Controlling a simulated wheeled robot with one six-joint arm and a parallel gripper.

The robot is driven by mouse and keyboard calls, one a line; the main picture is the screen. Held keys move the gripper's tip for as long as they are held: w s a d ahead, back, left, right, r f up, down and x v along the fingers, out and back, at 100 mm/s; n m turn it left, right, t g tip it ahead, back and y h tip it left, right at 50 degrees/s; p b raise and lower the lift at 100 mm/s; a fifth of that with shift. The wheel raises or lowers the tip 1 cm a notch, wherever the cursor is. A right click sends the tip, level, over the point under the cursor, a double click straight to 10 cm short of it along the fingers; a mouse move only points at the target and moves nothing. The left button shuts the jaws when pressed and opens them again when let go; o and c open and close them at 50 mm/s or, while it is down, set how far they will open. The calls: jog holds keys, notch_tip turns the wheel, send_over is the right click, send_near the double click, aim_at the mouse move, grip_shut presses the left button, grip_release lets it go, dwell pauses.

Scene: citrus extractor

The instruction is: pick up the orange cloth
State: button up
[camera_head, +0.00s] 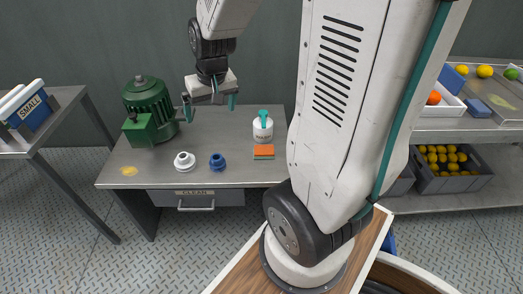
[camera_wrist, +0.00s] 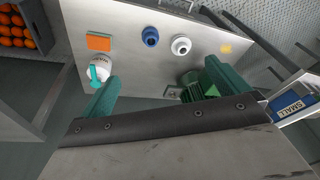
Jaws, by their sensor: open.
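The orange cloth (camera_head: 264,151) lies flat on the metal table, in front of a white bottle with a teal top, with a green edge showing under it. In the wrist view the orange cloth (camera_wrist: 99,42) lies at the upper left, apart from my fingers. My gripper (camera_head: 209,105) is open and empty, above the back of the table, left of the cloth in the head view. In the wrist view my gripper's two green fingers (camera_wrist: 160,88) are spread wide.
The table (camera_head: 240,172) also holds the bottle (camera_head: 262,128), a green motor (camera_head: 149,110), a white ring part (camera_head: 184,162), a blue part (camera_head: 217,162) and a yellow patch (camera_head: 129,171). A drawer labelled CLEAN (camera_head: 196,198) is below. A fruit shelf stands at the right.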

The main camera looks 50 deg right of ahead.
jog(key=w+d+f+m, duration=0.2)
jog(key=w+d+f, duration=0.1)
jog(key=d+f, duration=0.4)
jog(key=m+h, duration=0.3)
jog(key=m, duration=0.1)
send_over(264, 150)
jog(key=a, duration=0.2)
jog(key=f, duration=1.5)
jog(key=s+f, duration=0.1)
jog(key=f, duration=0.6)
jog(key=shift+d+f, duration=0.15)
jog(key=shift+d, duration=0.1)
jog(key=x, duration=0.5)
jog(key=shift+s+f, duration=0.1)
jog(key=shift+f, duration=0.3)
jog(key=c, duration=0.9)
